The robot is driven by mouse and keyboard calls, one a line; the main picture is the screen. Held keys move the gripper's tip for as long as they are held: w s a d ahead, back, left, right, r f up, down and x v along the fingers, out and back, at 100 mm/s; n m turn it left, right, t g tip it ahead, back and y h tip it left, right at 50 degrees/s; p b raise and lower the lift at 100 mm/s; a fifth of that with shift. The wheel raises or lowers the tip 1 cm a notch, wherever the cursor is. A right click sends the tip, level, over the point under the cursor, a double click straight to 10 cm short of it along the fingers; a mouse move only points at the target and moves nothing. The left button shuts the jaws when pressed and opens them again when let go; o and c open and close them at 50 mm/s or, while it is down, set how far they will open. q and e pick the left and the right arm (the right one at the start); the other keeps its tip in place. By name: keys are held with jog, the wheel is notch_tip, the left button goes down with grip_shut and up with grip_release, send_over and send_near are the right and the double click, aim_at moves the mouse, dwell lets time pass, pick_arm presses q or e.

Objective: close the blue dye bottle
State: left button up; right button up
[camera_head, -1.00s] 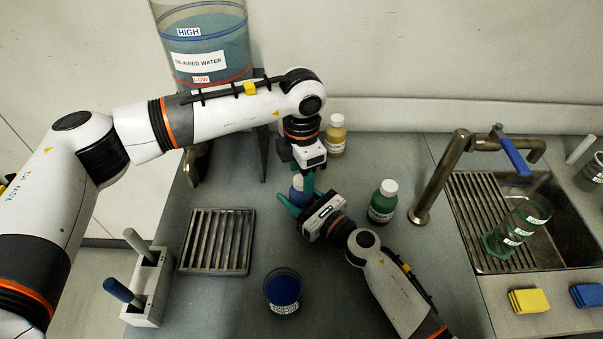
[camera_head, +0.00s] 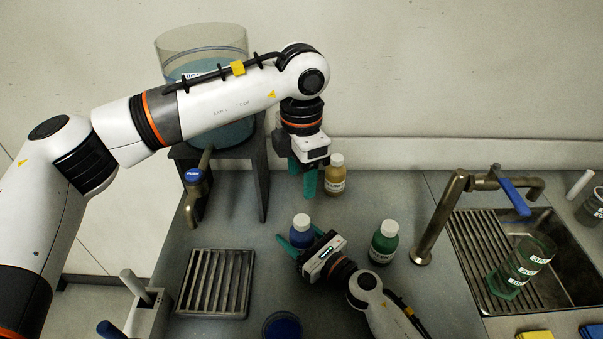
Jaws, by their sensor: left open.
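The blue dye bottle (camera_head: 301,236) stands upright at the middle of the bench, with a white cap (camera_head: 301,222) seated on its neck. My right gripper (camera_head: 302,240) comes from the lower right, its teal fingers shut around the bottle's body, one on each side. My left gripper (camera_head: 303,180) points down above and behind the bottle. Its teal fingers are apart and empty, clear of the cap. How tightly the cap sits cannot be told.
A green bottle (camera_head: 384,242) stands close right of my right gripper, and a yellow bottle (camera_head: 335,176) behind my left gripper. A dish of blue dye (camera_head: 282,328), a slotted rack (camera_head: 214,285) and a tool holder (camera_head: 148,315) are in front. The tap (camera_head: 440,215) and sink are right.

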jog(key=o, duration=0.3)
jog(key=shift+d, duration=0.1)
jog(key=b+v, duration=0.2)
jog(key=v, duration=0.8)
jog(key=shift+s+d+f, duration=0.1)
jog(key=shift+s+f, duration=0.05)
jog(key=shift+s, duration=0.05)
jog(key=shift+s+d, duration=0.5)
